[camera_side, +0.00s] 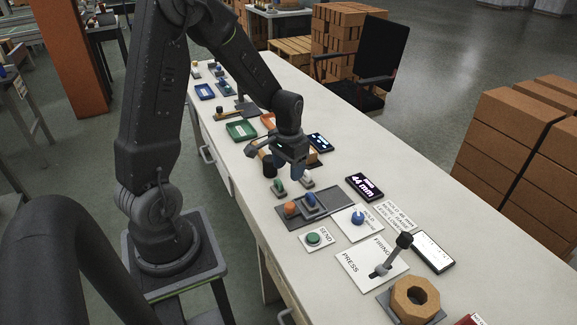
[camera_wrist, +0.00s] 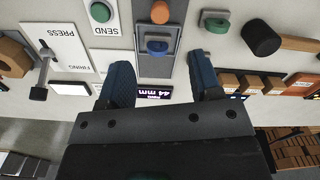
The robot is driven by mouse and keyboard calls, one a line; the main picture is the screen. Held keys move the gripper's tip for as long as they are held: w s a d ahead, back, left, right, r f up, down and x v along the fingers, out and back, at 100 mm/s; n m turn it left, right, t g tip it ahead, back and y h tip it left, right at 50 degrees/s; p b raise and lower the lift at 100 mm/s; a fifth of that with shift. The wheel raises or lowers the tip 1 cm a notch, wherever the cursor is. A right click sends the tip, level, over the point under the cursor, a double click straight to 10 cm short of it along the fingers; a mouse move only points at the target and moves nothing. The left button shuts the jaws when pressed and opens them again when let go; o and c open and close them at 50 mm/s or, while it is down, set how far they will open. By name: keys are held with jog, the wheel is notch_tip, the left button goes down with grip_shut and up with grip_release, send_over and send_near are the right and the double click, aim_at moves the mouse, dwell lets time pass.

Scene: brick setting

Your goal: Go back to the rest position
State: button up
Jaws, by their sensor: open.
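My gripper (camera_wrist: 162,82) is open and empty, with its two blue fingers apart in the wrist view. In the side view my gripper (camera_side: 291,172) hangs above the white bench, over the area near the small green and grey switches. Nothing shows between the fingers except the bench items beneath. A grey panel (camera_side: 335,212) with an orange knob (camera_side: 290,209) and a blue knob (camera_side: 310,199) lies just in front of the gripper. The panel also shows between the fingers in the wrist view (camera_wrist: 157,66).
The white bench (camera_side: 420,199) carries a SEND button (camera_side: 313,239), a PRESS lever (camera_side: 393,254), a 44 mm display (camera_side: 365,187) and an octagonal ring block (camera_side: 415,297). A dark cylinder (camera_wrist: 261,38) lies near the gripper. Green (camera_side: 242,131) and blue trays sit farther back. A chair (camera_side: 375,60) stands beyond the bench.

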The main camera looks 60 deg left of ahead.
jog(key=shift+r, duration=0.1)
jog(key=s+d+r+m+t, duration=0.1)
jog(key=s+d+r+t, duration=0.1)
jog(key=s+d+r, duration=0.4)
jog(key=s+d+r+m+t, duration=0.2)
jog(key=s+d+r, duration=0.4)
jog(key=d+r, duration=0.4)
notch_tip(320, 180, up, 3)
jog(key=shift+f+t, duration=0.1)
jog(key=shift+t, duration=0.7)
dwell(0.6)
